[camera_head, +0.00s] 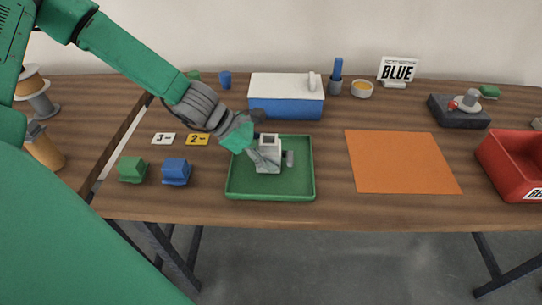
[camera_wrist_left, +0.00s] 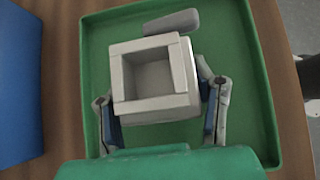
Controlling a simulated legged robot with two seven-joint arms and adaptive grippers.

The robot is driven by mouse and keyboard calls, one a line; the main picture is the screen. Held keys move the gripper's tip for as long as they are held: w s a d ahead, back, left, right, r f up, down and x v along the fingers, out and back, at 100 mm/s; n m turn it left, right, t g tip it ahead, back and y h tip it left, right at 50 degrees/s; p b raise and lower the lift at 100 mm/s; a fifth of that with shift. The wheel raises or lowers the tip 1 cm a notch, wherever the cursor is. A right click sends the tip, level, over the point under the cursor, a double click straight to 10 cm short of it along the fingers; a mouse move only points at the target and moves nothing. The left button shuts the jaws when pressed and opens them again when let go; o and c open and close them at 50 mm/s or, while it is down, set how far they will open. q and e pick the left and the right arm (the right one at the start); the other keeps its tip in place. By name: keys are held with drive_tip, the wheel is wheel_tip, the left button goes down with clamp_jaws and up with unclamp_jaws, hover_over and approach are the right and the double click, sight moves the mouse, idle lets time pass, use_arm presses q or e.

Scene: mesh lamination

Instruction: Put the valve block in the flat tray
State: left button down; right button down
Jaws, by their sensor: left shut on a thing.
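The valve block (camera_head: 267,160) is a pale grey block with a square opening on top and a stub at one side. My left gripper (camera_head: 262,163) is shut on it, over the green flat tray (camera_head: 236,190). The left wrist view shows the valve block (camera_wrist_left: 152,108) between the two fingers of the left gripper (camera_wrist_left: 160,125), with the tray (camera_wrist_left: 220,30) beneath it. I cannot tell whether the block touches the tray floor. My right gripper is not in view.
A green block (camera_head: 132,169) and a blue block (camera_head: 176,171) stand left of the tray. An orange mat (camera_head: 400,162) lies to the right, and a red bin (camera_head: 515,165) stands at the far right. A blue and white cooler box (camera_head: 286,98) stands behind the tray.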

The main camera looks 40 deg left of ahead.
use_arm(q)
drive_tip(key=shift+a, duration=0.3)
drive_tip(key=c, duration=1.1)
unclamp_jaws()
drive_tip(key=shift+a, duration=0.3)
drive_tip(key=o, duration=0.4)
drive_tip(key=shift+a+f, duration=0.1)
drive_tip(key=shift+a, duration=0.15)
drive_tip(key=shift+d+r, duration=0.25)
drive_tip(key=shift+d, duration=0.3)
drive_tip(key=shift+s+r, duration=0.1)
drive_tip(key=shift+r, duration=0.2)
drive_tip(key=p+v, duration=0.4)
drive_tip(key=v, duration=0.7)
drive_tip(key=shift+a+p, duration=0.3)
drive_tip(key=shift+p, duration=0.1)
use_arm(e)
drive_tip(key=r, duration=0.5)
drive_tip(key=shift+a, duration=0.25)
use_arm(q)
drive_tip(key=shift+s+a+f, duration=0.1)
drive_tip(key=shift+s+f, duration=0.05)
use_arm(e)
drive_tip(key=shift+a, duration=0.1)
